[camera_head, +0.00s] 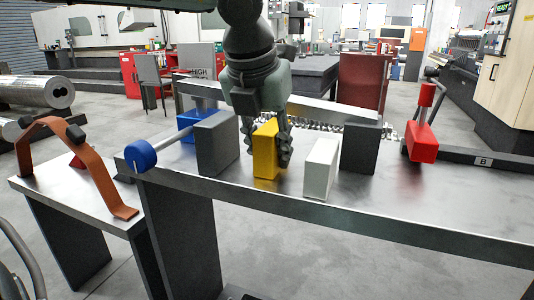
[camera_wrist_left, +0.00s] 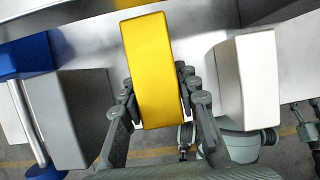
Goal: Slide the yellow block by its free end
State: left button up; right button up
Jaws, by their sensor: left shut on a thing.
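The yellow block (camera_head: 265,150) stands upright on the metal table, between a dark grey block (camera_head: 218,143) and a white block (camera_head: 320,168). My left gripper (camera_head: 268,158) comes down from above and is shut on the yellow block, one finger on each side. In the left wrist view the yellow block (camera_wrist_left: 153,70) fills the space between the fingers, its long face toward the camera. My right gripper does not clearly show in either view.
A dark block (camera_head: 360,148) stands behind the white one, and a red-handled tool (camera_head: 423,140) is farther right. An orange bracket (camera_head: 95,170) stands on the lower left table. The table's front strip is clear.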

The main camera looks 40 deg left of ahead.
pick_arm(q)
jog(key=shift+w+a+r+b, duration=0.1)
jog(key=shift+w+a+b, duration=0.1)
jog(key=shift+w, duration=0.7)
jog(key=shift+w+a+r+b, duration=0.1)
jog(key=shift+w+a+b, duration=0.1)
jog(key=shift+w, duration=0.65)
